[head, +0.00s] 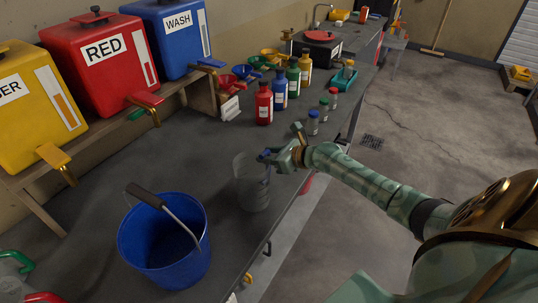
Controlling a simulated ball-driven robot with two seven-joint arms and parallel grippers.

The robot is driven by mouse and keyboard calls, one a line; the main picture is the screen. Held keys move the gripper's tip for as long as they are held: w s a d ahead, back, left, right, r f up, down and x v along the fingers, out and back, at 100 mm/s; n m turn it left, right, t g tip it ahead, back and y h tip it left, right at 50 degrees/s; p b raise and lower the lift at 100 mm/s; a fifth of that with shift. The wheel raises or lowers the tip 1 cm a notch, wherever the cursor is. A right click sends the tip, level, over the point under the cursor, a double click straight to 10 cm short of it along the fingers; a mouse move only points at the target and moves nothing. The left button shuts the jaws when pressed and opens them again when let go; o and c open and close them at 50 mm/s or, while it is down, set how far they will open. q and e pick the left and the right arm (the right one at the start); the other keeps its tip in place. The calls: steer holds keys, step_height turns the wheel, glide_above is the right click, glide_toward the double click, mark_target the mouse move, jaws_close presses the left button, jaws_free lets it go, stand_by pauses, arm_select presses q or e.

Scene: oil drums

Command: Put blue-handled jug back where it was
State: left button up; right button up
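The blue-handled jug (251,190) is clear and upright, over the grey worktop behind and right of the blue bucket. Its blue handle faces right, toward my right gripper (268,157). The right gripper comes in from the right and appears shut on the handle, though the fingertips are small and partly hidden. I cannot tell whether the jug's base touches the worktop. My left gripper is out of view.
A blue bucket (165,246) stands at the front. A green-handled jug (12,268) is at the lower left. Yellow (30,110), red (100,62) and blue (170,38) drums line the wall. Bottles, including a red one (264,104), stand beyond the jug.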

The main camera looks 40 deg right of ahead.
steer(key=shift+s+r, duration=0.15)
steer(key=p+v, duration=0.2)
steer(key=v, duration=0.9)
steer(key=shift+s, duration=0.3)
steer(key=shift+d+r, duration=0.1)
steer(key=shift+d, duration=0.05)
